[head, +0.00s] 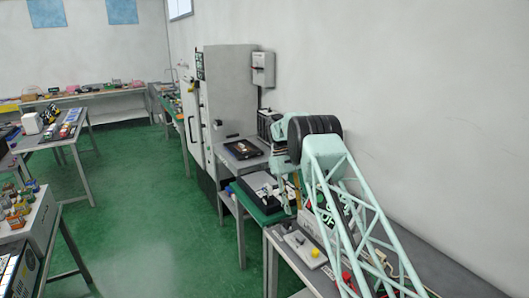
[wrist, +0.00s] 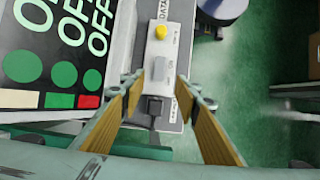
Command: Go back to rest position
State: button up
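My gripper (wrist: 160,88) is open in the wrist view, its two tan-padded fingers spread apart with nothing held between them. A narrow pale control box (wrist: 158,50) shows beyond and between the fingers. It carries a yellow knob (wrist: 160,32), a grey block and a dark part near the fingers. I cannot tell whether a finger touches the box. In the head view my pale green arm (head: 325,175) reaches over the bench along the right wall. The gripper end there is small and partly hidden. A plate with a yellow knob (head: 315,252) lies on the near bench.
A dark panel with OFF lettering (wrist: 50,50) lies left of the fingers. A tall grey cabinet (head: 225,100) and a black tray (head: 243,149) stand beyond my arm. Loaded tables (head: 62,142) stand at the left. The green floor (head: 150,200) between is clear.

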jog(key=s+d+r+m+t+b, duration=0.1)
jog(key=s+r, duration=0.4)
jog(key=r, duration=0.5)
jog(key=s+r+t+y+b, duration=0.1)
jog(key=s+r, duration=0.5)
jog(key=r, duration=0.4)
jog(key=s+d+r+m+t+b, duration=0.1)
jog(key=s+r, duration=0.4)
jog(key=r, duration=0.5)
jog(key=s+d+r+m+t+b, duration=0.1)
jog(key=s+r, duration=0.4)
jog(key=s, duration=0.5)
jog(key=s+r+t+b, duration=0.1)
jog(key=s+r, duration=0.3)
jog(key=s, duration=0.7)
jog(key=s+f+t+b, duration=0.1)
jog(key=s+f, duration=0.1)
jog(key=s, duration=0.9)
jog(key=s+f+m+t, duration=0.1)
jog(key=s+f, duration=0.2)
jog(key=s, duration=0.8)
jog(key=s+f+m+t+y+b, duration=0.1)
jog(key=s+f, duration=0.1)
jog(key=s, duration=0.9)
jog(key=shift+f+b, duration=0.35)
jog(key=shift+d, duration=0.1)
